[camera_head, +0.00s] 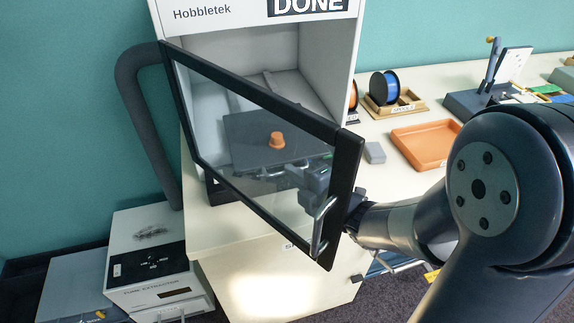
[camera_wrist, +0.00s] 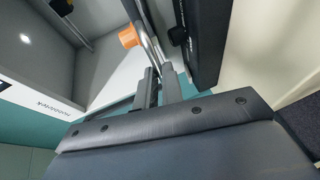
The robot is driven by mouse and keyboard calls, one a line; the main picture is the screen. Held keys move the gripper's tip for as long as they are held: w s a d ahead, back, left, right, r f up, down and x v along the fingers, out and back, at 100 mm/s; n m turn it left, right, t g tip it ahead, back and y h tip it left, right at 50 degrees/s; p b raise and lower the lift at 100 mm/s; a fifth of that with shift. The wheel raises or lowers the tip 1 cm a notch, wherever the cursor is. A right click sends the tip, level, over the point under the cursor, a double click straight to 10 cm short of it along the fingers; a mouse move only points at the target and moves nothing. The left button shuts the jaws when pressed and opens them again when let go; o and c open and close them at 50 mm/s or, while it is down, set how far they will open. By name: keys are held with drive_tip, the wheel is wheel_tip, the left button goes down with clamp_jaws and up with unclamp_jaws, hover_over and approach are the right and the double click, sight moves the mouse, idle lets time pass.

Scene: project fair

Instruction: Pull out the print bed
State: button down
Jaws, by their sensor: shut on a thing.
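The print bed (camera_head: 240,133) is a dark grey plate inside the open-fronted printer in the head view. A small orange part (camera_head: 277,141) stands on it; the part also shows in the wrist view (camera_wrist: 128,37). My gripper (camera_head: 272,172) is seen through the glass door, low at the bed's front edge. In the wrist view my gripper (camera_wrist: 158,84) is shut on a thin metal bar, the print bed's handle (camera_wrist: 149,42). The grip itself is partly hidden by the fingers and, in the head view, by the glass.
The printer's black-framed glass door (camera_head: 349,185) stands open, with its own metal handle (camera_head: 323,228), close beside my wrist. An orange tray (camera_head: 425,145), a small grey block (camera_head: 375,153) and a blue spool (camera_head: 385,88) are on the table to the right. A grey machine (camera_head: 150,255) stands lower left.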

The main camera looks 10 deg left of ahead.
drive_tip(key=shift+s+d+b, duration=0.15)
drive_tip(key=shift+s+d, duration=0.15)
drive_tip(key=shift+s, duration=0.3)
drive_tip(key=shift+s+d+b, duration=0.1)
drive_tip(key=shift+s+d, duration=0.25)
drive_tip(key=shift+s, duration=0.3)
drive_tip(key=shift+s+d+b, duration=0.15)
drive_tip(key=shift+s+d, duration=0.15)
drive_tip(key=shift+s, duration=0.3)
drive_tip(key=c, duration=1.8)
unclamp_jaws()
drive_tip(key=shift+p+v, duration=0.5)
drive_tip(key=shift+v, duration=4.9)
drive_tip(key=shift+a, duration=0.1)
